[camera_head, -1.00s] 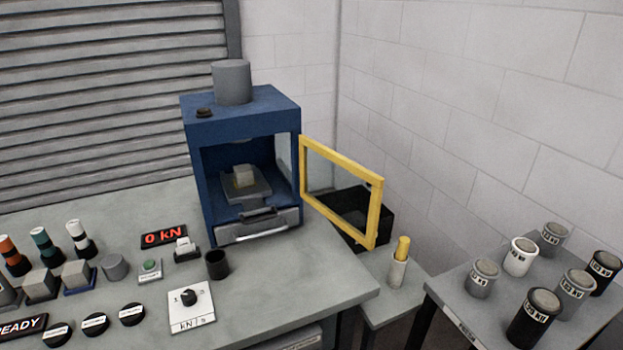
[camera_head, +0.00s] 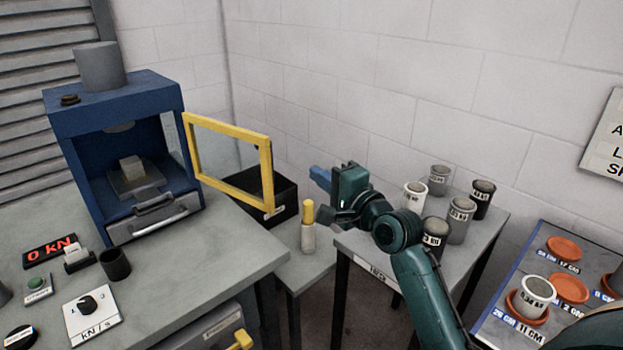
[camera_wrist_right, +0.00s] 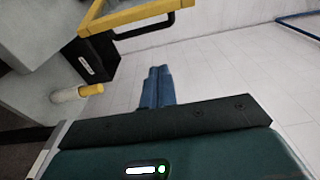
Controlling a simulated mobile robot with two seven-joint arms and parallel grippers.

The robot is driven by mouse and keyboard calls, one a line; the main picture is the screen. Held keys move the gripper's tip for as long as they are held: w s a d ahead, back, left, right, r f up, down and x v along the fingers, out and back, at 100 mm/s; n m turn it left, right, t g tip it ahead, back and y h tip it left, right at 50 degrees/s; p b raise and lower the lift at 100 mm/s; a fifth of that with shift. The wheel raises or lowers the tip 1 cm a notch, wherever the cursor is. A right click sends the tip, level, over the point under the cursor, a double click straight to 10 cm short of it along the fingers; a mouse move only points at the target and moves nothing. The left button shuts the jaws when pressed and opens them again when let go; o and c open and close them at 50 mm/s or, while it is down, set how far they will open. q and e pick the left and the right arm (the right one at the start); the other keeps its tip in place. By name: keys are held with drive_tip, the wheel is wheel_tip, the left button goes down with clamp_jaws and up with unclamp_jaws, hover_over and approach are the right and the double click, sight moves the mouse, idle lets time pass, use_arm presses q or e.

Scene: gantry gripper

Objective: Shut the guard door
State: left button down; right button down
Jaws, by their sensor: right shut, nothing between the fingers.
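The guard door (camera_head: 268,172) is a yellow frame with a clear middle, hinged on the right side of the blue press (camera_head: 60,125). It stands swung wide open, out to the right of the press. Inside the press a pale cube (camera_head: 131,167) rests on a platform. My right gripper (camera_head: 318,177) is shut and empty, to the right of the door and apart from it. In the right wrist view its blue fingers (camera_wrist_right: 158,86) are together, and part of the yellow door frame (camera_wrist_right: 135,15) with a dark handle shows at the top. My left gripper is not in view.
A black bin (camera_head: 285,205) stands behind the door. A white cylinder with a yellow top (camera_head: 308,238) stands on a low stand. Several labelled pots, including a white one (camera_head: 413,195), stand on the right table near my arm. A black cup (camera_head: 115,264) stands before the press.

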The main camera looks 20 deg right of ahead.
drive_tip(key=w+a+p, duration=0.1)
drive_tip(key=w+a, duration=0.4)
drive_tip(key=w, duration=0.1)
drive_tip(key=shift+w+a, duration=0.25)
drive_tip(key=shift+a, duration=0.05)
drive_tip(key=shift+s+a, duration=0.1)
idle(0.4)
